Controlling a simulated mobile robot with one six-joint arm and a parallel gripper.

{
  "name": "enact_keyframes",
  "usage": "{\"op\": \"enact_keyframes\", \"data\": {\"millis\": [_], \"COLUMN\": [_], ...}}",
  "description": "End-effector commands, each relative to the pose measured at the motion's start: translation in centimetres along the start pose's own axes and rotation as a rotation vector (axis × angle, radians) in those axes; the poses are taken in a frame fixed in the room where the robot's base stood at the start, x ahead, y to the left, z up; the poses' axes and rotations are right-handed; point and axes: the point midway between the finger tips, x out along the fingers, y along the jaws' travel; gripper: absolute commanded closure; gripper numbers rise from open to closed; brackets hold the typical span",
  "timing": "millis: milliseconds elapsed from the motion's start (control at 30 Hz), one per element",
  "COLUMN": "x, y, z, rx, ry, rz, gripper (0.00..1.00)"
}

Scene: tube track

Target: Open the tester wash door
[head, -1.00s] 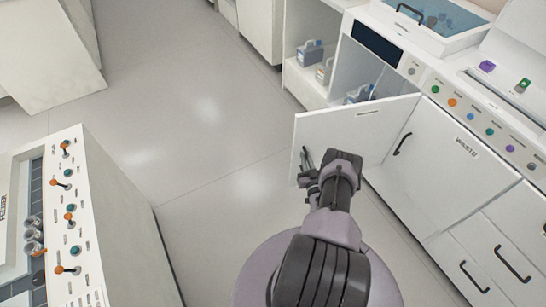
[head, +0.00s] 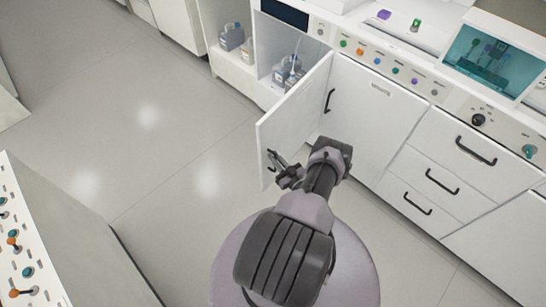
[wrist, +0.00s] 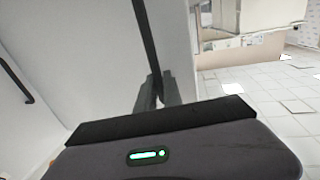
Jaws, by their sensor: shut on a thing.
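The tester wash door (head: 293,115) is a white panel in the head view. It stands swung out from the white cabinet front, hinged on its right side, with the compartment behind it exposed. Its dark bar handle (wrist: 146,35) runs down the door face in the wrist view. My gripper (head: 277,166) is at the door's free edge in the head view. In the wrist view its fingers (wrist: 153,92) are closed around the lower part of the handle. The exact contact is partly hidden by the gripper body.
The exposed compartment holds bottles (head: 291,67); an open bay left of it holds grey containers (head: 233,38). A closed cabinet door (head: 370,105) and drawers (head: 433,190) stand to the right. Left of my base is clear floor (head: 160,150), then a white control console (head: 70,240).

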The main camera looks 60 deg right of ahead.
Motion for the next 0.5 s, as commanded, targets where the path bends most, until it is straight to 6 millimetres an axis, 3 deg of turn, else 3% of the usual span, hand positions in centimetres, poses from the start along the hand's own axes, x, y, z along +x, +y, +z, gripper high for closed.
{"op": "enact_keyframes", "data": {"millis": [233, 267, 333, 500], "x": [0.0, 0.0, 0.0, 0.01], "y": [-0.04, -0.04, -0.03, -0.02], "z": [0.04, 0.04, 0.04, 0.03], "rx": [0.001, 0.001, 0.001, 0.0], "ry": [-0.001, -0.001, -0.001, 0.0], "rz": [0.0, 0.0, 0.0, 0.0], "gripper": [1.0, 0.83, 0.7, 0.68]}}
